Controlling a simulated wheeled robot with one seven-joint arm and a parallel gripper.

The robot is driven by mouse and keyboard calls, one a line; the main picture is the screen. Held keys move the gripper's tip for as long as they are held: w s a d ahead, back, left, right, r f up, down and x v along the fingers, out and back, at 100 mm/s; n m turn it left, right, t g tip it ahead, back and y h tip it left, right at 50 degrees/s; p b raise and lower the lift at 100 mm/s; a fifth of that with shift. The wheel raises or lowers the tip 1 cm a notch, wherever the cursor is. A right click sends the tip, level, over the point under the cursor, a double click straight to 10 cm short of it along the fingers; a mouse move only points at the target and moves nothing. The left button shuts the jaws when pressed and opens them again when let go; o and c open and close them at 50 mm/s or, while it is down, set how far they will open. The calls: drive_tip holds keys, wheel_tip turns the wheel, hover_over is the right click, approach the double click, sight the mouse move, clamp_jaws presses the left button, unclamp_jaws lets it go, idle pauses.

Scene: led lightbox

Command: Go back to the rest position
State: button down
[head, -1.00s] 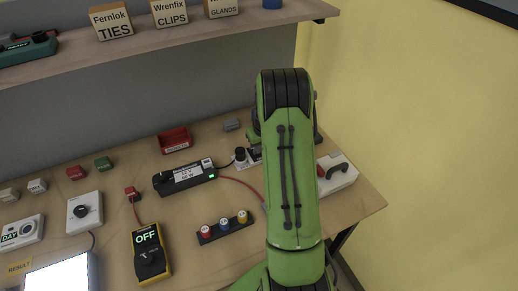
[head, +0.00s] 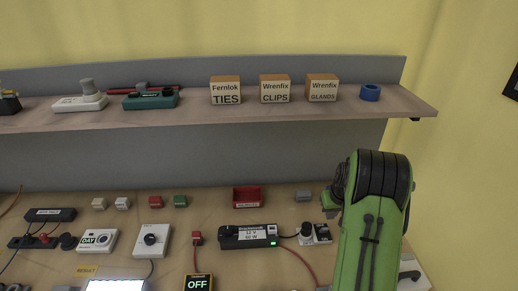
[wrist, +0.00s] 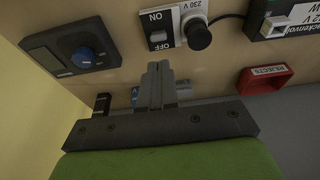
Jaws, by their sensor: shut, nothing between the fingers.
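My gripper (wrist: 157,84) shows in the wrist view with its two grey fingers together and nothing between them. It hangs over the right part of the workbench, close to a white ON/OFF socket switch (wrist: 162,30) but apart from it as far as I can tell. In the head view my green arm (head: 372,225) stands at the right, bent at its dark joint. The arm hides the gripper itself there.
The bench holds a black power supply (head: 248,236), a red REJECTS bin (head: 247,197), a white dial box (head: 153,239) and a meter reading OFF (head: 198,282). Above it, a shelf (head: 200,114) carries labelled boxes and a blue roll (head: 370,92). A dark device with a blue knob (wrist: 82,58) is near the gripper.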

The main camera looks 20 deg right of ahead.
drive_tip(key=s+a+r+n+t, duration=0.1)
drive_tip(key=s+a+r, duration=0.3)
drive_tip(key=a+r, duration=0.5)
drive_tip(key=s+a+r+n+t, duration=0.1)
drive_tip(key=s+a+r, duration=0.3)
drive_tip(key=a+r, duration=0.55)
drive_tip(key=s+a, duration=0.4)
drive_tip(key=s, duration=0.4)
drive_tip(key=s+a+n+t+b, duration=0.1)
drive_tip(key=s+a, duration=0.3)
drive_tip(key=s, duration=0.4)
drive_tip(key=shift+a+r+y, duration=0.15)
drive_tip(key=shift+a+y, duration=0.25)
